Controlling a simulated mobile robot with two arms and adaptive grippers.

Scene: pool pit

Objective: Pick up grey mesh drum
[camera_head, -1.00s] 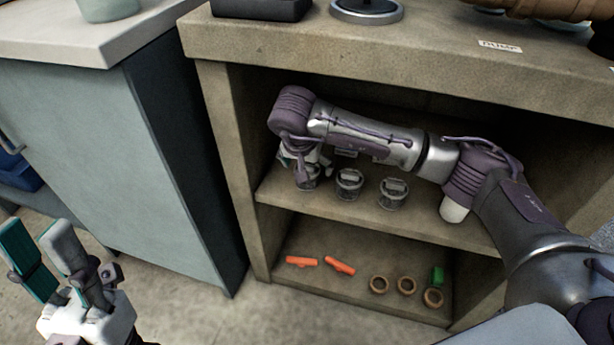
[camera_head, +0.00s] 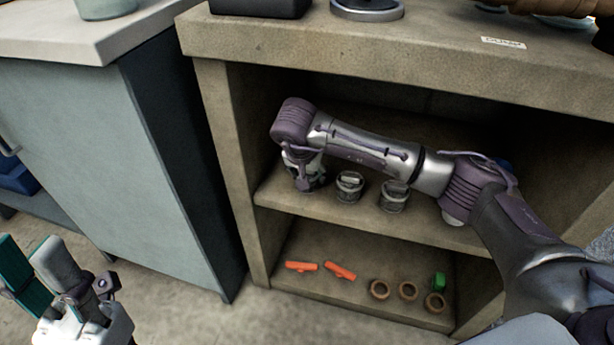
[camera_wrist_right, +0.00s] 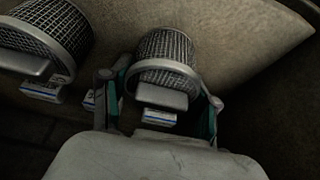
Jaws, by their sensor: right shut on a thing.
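A grey mesh drum (camera_wrist_right: 165,48) with a pale rim band and tab stands between the two fingers of my right gripper (camera_wrist_right: 163,100) in the right wrist view. The right gripper is shut on this drum. In the head view the right gripper (camera_head: 303,178) points down at the left end of the upper shelf and mostly hides that drum. Two more grey mesh drums stand to its right, a middle one (camera_head: 349,187) and a right one (camera_head: 393,197). My left gripper (camera_head: 30,260) is open and empty at the lower left, away from the shelf.
The shelf unit (camera_head: 225,140) has a side wall close left of the right gripper and a top (camera_head: 440,45) above the arm. The lower shelf holds orange pieces (camera_head: 340,271), several brown rings (camera_head: 408,291) and a green piece (camera_head: 439,280). A blue-grey cabinet (camera_head: 110,170) stands left.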

